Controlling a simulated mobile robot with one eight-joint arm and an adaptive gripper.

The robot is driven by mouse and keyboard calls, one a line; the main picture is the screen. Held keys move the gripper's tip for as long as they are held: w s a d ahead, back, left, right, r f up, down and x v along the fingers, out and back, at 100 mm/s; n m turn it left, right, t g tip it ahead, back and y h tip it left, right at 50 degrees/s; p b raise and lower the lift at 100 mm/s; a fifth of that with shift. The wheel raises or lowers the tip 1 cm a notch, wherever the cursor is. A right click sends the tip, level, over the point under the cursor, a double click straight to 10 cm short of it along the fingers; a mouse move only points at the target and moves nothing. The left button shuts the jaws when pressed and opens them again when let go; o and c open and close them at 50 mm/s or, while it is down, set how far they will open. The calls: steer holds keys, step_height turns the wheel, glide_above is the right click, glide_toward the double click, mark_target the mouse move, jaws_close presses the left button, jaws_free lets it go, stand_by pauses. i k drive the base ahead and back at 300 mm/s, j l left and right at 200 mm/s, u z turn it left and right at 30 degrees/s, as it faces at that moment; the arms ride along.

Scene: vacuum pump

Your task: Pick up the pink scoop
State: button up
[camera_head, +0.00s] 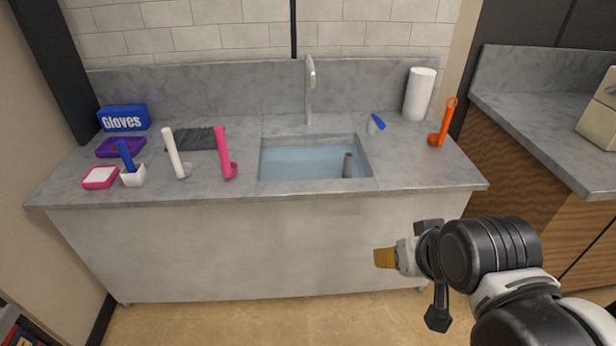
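The pink scoop (224,152) stands on the grey counter, just left of the sink, with its long handle up and its small bowl at the bottom. My gripper (385,258) is in front of the counter, below the counter top and well to the right of the pink scoop. It points left. Its yellowish tip is small and seen from the side, so I cannot tell whether it is open or shut. Nothing is seen hanging from it.
A white scoop (175,153) stands close left of the pink one, before a dark ribbed mat (193,139). The sink (315,160) with faucet (309,85) lies right of it. An orange scoop (444,125) and paper roll (419,94) stand at the right. The counter's front edge (270,200) is clear.

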mark_target(229, 169)
steer(key=i+u, duration=0.15)
steer(key=i, duration=0.9)
steer(key=l, duration=0.05)
